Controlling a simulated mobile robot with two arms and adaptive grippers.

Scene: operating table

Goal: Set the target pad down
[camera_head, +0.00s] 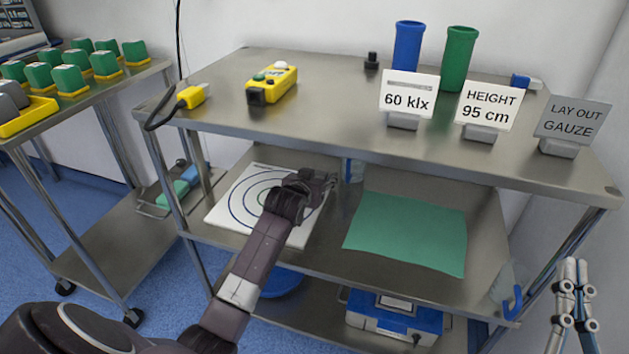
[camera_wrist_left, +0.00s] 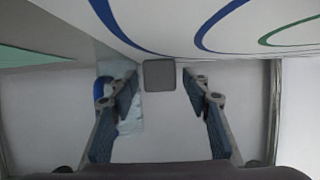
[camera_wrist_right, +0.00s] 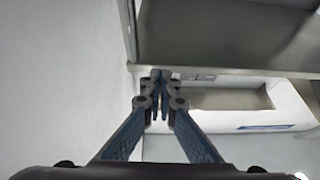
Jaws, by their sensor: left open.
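The target pad (camera_head: 228,208) is a white square board with dark concentric rings. It appears flat at the left of the middle shelf; I cannot tell whether all of its underside touches. My left gripper (camera_head: 318,186) is at the pad's right side and hides part of it. In the left wrist view the pad (camera_wrist_left: 235,22) fills the top, and a small grey block (camera_wrist_left: 159,75) shows between the spread fingers, which do not touch it. My right gripper (camera_head: 572,266) is empty at the far right, away from the pad. Its fingertips meet in the right wrist view (camera_wrist_right: 160,76).
A green cloth (camera_head: 410,232) lies right of the pad on the middle shelf (camera_head: 335,250). The top shelf (camera_head: 330,105) overhangs the rear, carrying a yellow control box (camera_head: 271,82), cups and sign cards. A blue-and-white case (camera_head: 393,316) sits below. A side cart (camera_head: 85,90) stands left.

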